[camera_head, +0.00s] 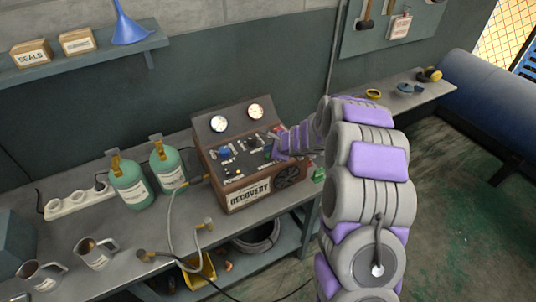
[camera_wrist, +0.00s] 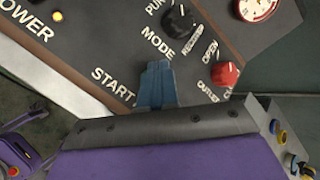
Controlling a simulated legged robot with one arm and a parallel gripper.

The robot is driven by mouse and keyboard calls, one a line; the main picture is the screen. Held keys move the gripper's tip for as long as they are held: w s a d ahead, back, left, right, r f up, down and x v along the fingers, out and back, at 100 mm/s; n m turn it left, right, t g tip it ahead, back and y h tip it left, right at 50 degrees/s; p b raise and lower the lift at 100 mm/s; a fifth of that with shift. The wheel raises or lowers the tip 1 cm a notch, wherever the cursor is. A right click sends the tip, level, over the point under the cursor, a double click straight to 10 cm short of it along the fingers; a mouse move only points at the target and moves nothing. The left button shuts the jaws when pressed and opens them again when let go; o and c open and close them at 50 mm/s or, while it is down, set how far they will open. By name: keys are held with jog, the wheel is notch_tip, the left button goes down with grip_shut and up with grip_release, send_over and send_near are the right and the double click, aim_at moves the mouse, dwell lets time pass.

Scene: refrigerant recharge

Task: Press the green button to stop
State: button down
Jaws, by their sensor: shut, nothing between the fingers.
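The recovery machine (camera_head: 248,190) stands on the bench with a sloped dark control panel, which also fills the wrist view (camera_wrist: 100,45). My gripper (camera_head: 272,150) is at the right part of this panel. In the wrist view its blue fingers (camera_wrist: 155,72) are together and empty, with their tips over the panel between the START and MODE labels. No green button is clear in the wrist view; the fingers cover the panel beside START. A small green patch shows by the fingertips in the head view, too small to identify. Contact with the panel cannot be told.
A black MODE knob (camera_wrist: 180,18) and a red knob (camera_wrist: 226,73) sit near the fingers. Two green bottles (camera_head: 129,185) (camera_head: 168,165), a power strip (camera_head: 78,202) and metal mugs (camera_head: 94,252) stand left of the machine. A grey hose (camera_head: 172,225) hangs at the bench front.

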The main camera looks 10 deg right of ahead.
notch_tip(320, 180, up, 6)
jog(key=p, duration=0.5)
dwell(0.6)
